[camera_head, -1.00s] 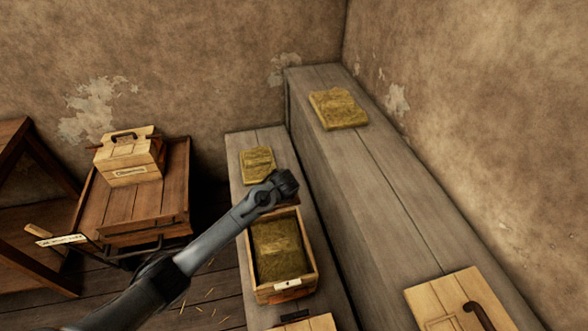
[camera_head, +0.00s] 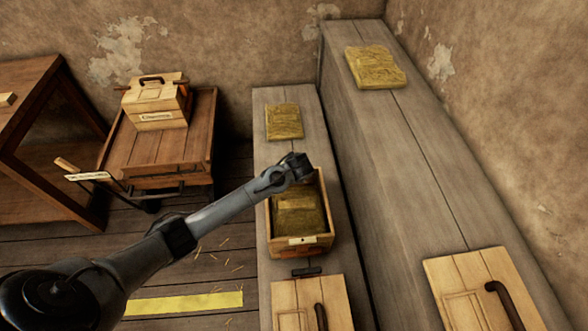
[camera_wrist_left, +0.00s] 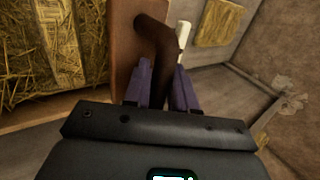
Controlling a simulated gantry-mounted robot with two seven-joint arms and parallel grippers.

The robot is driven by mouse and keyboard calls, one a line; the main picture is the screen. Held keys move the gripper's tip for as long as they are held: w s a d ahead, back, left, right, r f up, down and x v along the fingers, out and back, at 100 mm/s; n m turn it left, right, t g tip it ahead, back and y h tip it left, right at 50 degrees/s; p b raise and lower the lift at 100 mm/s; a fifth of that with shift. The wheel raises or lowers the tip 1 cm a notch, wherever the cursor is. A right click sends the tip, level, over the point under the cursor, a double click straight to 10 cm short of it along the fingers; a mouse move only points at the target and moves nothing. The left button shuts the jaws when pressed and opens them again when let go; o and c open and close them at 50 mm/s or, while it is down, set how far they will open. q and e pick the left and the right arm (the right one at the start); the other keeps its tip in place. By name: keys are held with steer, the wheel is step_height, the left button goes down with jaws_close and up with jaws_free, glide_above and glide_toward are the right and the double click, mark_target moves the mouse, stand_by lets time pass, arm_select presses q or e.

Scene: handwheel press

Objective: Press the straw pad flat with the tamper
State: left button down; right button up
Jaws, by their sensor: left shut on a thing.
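The straw pad (camera_head: 298,214) lies in an open wooden box (camera_head: 306,247) on the lower grey bench. In the left wrist view straw (camera_wrist_left: 45,48) fills the left edge. My left gripper (camera_head: 297,165) is above the far end of the box. In the wrist view its purple fingers (camera_wrist_left: 165,85) are shut on the dark curved handle of the tamper (camera_wrist_left: 157,45). The tamper's brown plate (camera_wrist_left: 122,35) stands beside the straw in that view; whether it touches is unclear. The tamper is mostly hidden in the head view. My right gripper is in neither view.
One straw slab (camera_head: 284,121) lies behind the box on the lower bench (camera_head: 268,180); another (camera_head: 375,66) lies on the higher bench (camera_head: 400,165). Wooden lids with dark handles (camera_head: 308,304) (camera_head: 482,290) lie nearby. A wooden chest (camera_head: 157,105) stands on a cart at left.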

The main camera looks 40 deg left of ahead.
arm_select(q)
step_height(320, 180, down, 4)
steer(key=b, duration=0.4)
steer(key=shift+f, duration=0.15)
steer(key=shift+f+b, duration=0.3)
steer(key=shift+f, duration=0.55)
steer(key=shift+f, duration=0.3)
steer(key=shift+f+p, duration=0.3)
stand_by(1.6)
step_height(320, 180, up, 10)
steer(key=p, duration=1.1)
steer(key=shift+r, duration=0.25)
steer(key=shift+f, duration=0.1)
